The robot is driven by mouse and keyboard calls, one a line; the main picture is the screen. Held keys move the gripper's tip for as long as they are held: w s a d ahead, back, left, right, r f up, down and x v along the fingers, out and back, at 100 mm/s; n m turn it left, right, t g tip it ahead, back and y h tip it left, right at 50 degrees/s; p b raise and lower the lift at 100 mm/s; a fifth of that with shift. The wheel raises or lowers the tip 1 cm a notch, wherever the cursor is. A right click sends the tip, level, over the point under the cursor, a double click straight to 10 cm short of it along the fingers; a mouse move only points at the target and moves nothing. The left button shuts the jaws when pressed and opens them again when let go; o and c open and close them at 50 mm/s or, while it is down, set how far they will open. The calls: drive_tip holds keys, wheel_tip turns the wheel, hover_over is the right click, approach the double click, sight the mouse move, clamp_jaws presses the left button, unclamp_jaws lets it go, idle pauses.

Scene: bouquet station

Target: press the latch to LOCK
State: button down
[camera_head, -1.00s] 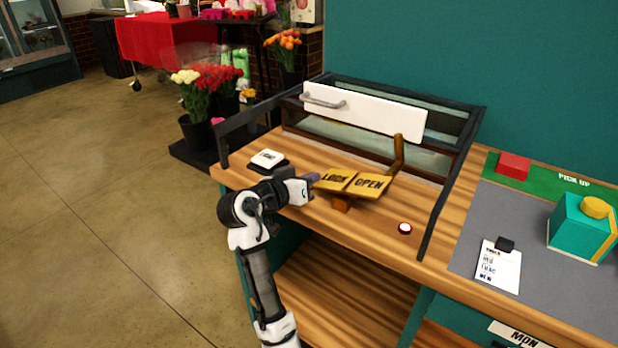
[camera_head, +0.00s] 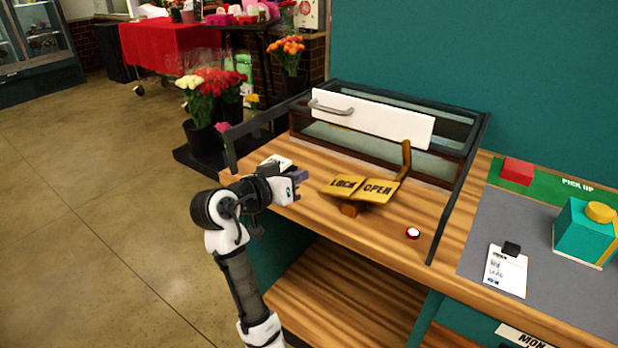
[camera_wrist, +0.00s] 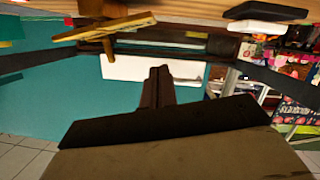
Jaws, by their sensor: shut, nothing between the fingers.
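The latch is a yellow two-sided rocker with a LOCK plate (camera_head: 343,185) on the left and an OPEN plate (camera_head: 378,190) on the right. The plates meet in a shallow V above an orange-brown block on the wooden bench. A brown lever (camera_head: 405,158) rises at the right end. My gripper (camera_head: 303,177) is shut and empty, just left of the LOCK plate with a small gap. In the wrist view, which looks upside down, the closed fingers (camera_wrist: 160,86) point toward the white panel (camera_wrist: 150,69), and the yellow latch (camera_wrist: 104,30) is at upper left.
A dark-framed case with a white handled panel (camera_head: 372,119) stands behind the latch. A white-topped button (camera_head: 413,233) is on the bench at front right. A pale block (camera_head: 277,161) is partly hidden behind my gripper. Flower buckets (camera_head: 203,135) stand left of the bench.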

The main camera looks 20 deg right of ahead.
drive_tip(key=shift+v, duration=1.7)
drive_tip(key=shift+r, duration=0.1)
